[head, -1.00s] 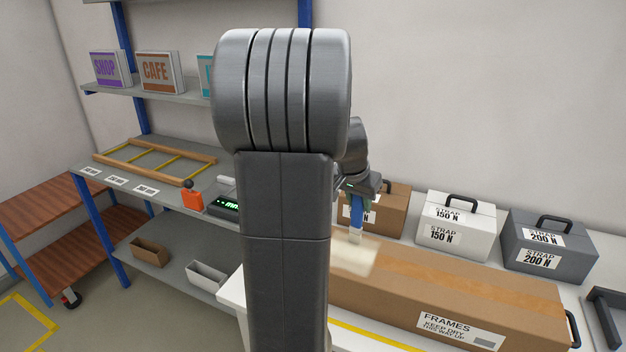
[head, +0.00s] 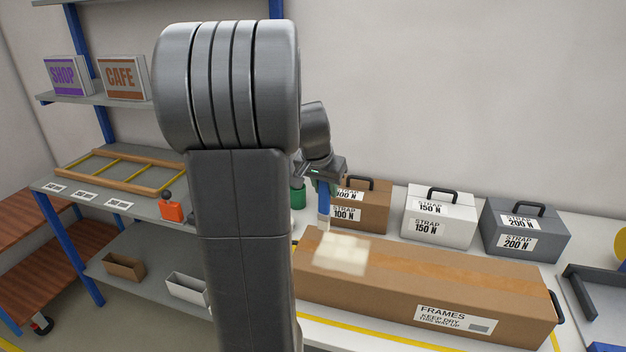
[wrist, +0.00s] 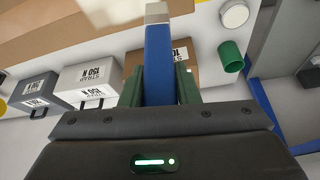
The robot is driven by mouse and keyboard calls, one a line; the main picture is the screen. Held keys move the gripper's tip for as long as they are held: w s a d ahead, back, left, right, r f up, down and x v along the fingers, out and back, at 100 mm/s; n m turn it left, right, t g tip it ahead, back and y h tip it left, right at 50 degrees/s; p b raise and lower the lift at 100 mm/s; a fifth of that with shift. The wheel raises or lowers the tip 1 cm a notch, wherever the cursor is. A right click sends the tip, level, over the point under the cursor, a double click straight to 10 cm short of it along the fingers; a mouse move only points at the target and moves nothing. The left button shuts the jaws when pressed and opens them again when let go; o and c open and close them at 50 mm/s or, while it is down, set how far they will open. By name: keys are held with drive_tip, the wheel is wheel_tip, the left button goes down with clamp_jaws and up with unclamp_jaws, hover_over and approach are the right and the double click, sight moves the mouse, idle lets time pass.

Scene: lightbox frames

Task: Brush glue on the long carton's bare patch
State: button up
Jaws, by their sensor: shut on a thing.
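The long brown carton (head: 430,285) lies on the white bench, marked FRAMES. Its pale patch (head: 343,256) is on the top face near the left end and looks whitish and uneven. My gripper (head: 324,183) is shut on the blue handle of a brush (head: 324,205), which points down. The brush tip is by the patch's far left edge; I cannot tell if it touches. In the wrist view the brush (wrist: 160,65) sits between the fingers, with the carton (wrist: 50,42) and part of the patch (wrist: 90,8) beyond. A green pot (head: 298,197) stands behind the carton's left end.
Brown (head: 372,210), white (head: 455,232) and grey (head: 545,242) strap cases stand behind the carton. A dark bracket (head: 597,290) is at the right. A grey shelf (head: 140,212) with a wooden frame is at the left. My arm hides the middle left.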

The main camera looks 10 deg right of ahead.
drive_tip(key=shift+w+a+r+p, duration=0.1)
drive_tip(key=shift+r+p, duration=1.4)
drive_tip(key=shift+r, duration=0.95)
drive_tip(key=shift+f, duration=0.1)
